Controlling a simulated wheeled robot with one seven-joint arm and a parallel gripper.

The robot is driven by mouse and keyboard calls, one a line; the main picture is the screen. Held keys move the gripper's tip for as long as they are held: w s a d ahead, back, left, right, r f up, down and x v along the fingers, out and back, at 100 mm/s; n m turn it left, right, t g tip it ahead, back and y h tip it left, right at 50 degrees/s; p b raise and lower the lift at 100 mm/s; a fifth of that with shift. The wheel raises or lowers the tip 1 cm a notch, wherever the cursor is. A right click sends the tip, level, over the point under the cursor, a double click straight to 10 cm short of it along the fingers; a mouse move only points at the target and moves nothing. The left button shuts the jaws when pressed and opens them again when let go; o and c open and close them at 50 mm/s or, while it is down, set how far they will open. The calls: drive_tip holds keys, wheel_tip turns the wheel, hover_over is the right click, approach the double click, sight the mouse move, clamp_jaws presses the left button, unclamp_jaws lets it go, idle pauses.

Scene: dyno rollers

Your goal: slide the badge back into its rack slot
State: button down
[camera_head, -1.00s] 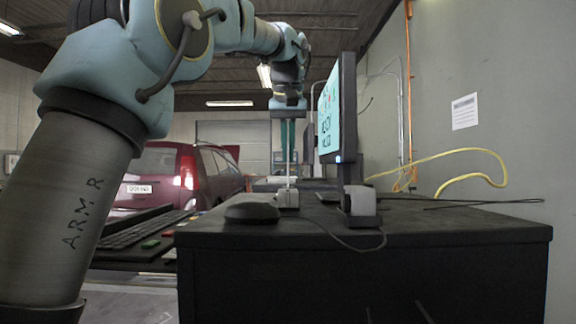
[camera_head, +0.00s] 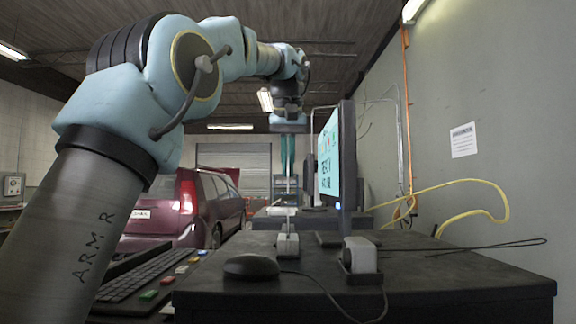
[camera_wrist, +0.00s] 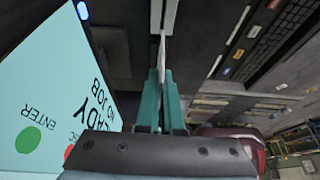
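My gripper (camera_head: 287,172) points straight down above the black desk. Its two teal fingers are close together and shut on the badge (camera_head: 289,196), a thin pale strip seen edge-on that hangs below the fingertips. In the wrist view the badge (camera_wrist: 164,35) stands out beyond the fingers (camera_wrist: 160,80). A small grey-white block (camera_head: 287,246), seemingly the rack, stands on the desk roughly below the badge. The badge's lower end appears above this block, apart from it in the picture.
A monitor (camera_head: 336,160) stands close to the right of my gripper. A white block in a dark holder (camera_head: 360,256) and a mouse (camera_head: 250,267) with its cable are on the desk (camera_head: 450,290). A keyboard (camera_head: 135,280) lies to the left.

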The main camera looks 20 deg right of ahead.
drive_tip(key=shift+r+p, duration=1.35)
drive_tip(key=shift+f, duration=0.15)
